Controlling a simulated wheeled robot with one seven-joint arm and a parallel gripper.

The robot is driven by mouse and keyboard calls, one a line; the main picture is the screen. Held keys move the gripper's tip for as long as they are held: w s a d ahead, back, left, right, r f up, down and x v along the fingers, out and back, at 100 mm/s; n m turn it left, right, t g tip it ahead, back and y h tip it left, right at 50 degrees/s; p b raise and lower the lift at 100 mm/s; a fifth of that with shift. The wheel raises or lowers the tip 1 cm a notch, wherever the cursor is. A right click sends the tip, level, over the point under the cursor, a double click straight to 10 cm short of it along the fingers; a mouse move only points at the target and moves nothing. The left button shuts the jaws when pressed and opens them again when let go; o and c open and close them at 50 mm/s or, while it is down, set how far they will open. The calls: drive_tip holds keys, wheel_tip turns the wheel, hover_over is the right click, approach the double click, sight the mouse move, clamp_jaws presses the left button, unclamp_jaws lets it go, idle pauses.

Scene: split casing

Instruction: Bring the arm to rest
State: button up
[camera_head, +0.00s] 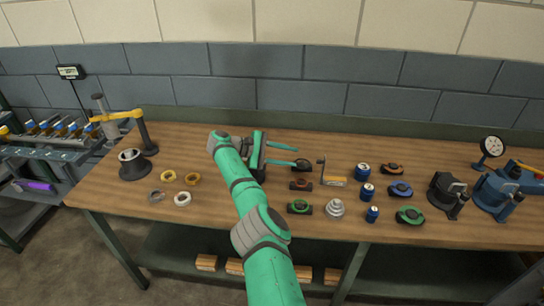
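My gripper (297,156) is over the middle of the wooden workbench (230,146), its two green fingers pointing right. The fingers are spread apart, and nothing shows between them. My green arm reaches up to it from the bottom of the picture and hides part of the bench. A dark part with a green ring (303,164) lies at the tip of the lower finger; I cannot tell whether they touch. Below it are a brown-ringed part (300,185) and a green-ringed part (299,207).
Right of the gripper are a small stand (333,176), a silver stepped part (335,208), several blue cylinders (362,172) and ringed casings (410,215). A blue vice (496,190) stands far right. Left are loose rings (193,179) and a yellow-armed post (143,132).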

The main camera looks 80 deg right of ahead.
drive_tip(key=shift+w+a+r, duration=0.1)
drive_tip(key=shift+w+a, duration=0.15)
drive_tip(key=shift+w, duration=0.1)
idle(0.3)
